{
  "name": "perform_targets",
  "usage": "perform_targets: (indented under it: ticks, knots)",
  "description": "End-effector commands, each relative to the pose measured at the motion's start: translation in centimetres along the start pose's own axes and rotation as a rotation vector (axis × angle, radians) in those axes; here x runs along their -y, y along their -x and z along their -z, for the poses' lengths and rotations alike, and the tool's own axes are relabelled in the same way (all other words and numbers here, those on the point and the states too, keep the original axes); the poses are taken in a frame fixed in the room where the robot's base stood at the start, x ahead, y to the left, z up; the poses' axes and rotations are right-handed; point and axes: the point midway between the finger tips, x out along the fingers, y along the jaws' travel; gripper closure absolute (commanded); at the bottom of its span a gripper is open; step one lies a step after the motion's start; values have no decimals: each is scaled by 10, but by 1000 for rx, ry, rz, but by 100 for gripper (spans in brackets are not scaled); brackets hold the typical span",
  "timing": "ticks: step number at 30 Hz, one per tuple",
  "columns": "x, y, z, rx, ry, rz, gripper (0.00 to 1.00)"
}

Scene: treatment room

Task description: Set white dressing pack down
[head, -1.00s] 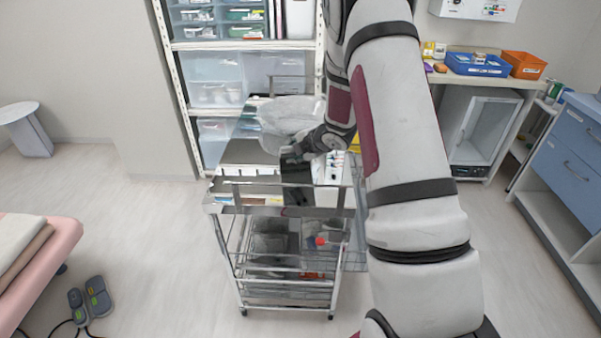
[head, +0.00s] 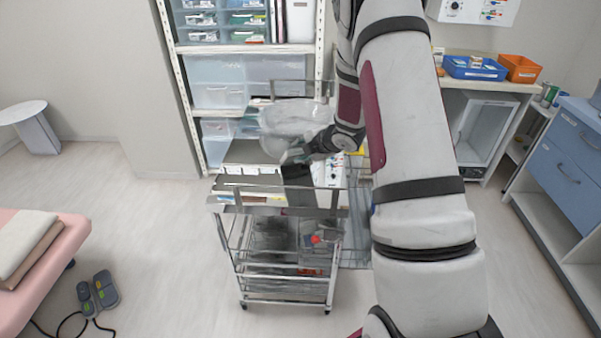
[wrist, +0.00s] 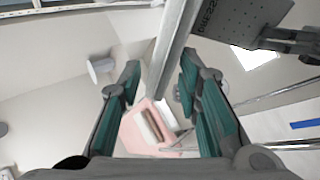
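My gripper (head: 297,157) is over the top of the metal trolley (head: 228,209) in the head view, at the end of my arm reaching in from the right. In the wrist view its two teal-padded fingers (wrist: 160,66) stand apart. A pale grey bar (wrist: 172,45) runs through the view between them, with gaps visible on both sides. I cannot pick out the white dressing pack for certain among the pale things on the trolley top; my gripper and arm hide part of that surface.
A clear, bulky plastic thing (head: 292,118) is behind my gripper. A dark panel (head: 298,186) is at the trolley's front. Shelving with drawers (head: 217,82) stands behind. A pink couch (head: 66,245) is at left, a blue-drawer cabinet (head: 561,165) at right.

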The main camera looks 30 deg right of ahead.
Motion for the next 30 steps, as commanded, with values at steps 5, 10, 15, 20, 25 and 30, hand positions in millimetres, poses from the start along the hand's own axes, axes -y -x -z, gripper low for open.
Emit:
perform_targets:
  ticks: [5,10,15,20,25,30]
  knots:
    - [0,10,0,0,1,0,69]
    - [0,9,0,0,0,0,69]
    - [-8,23,0,0,1,-1,69]
    - [-24,50,0,0,2,-2,69]
    - [-40,73,0,0,1,-2,69]
    - [-46,79,0,0,0,-1,69]
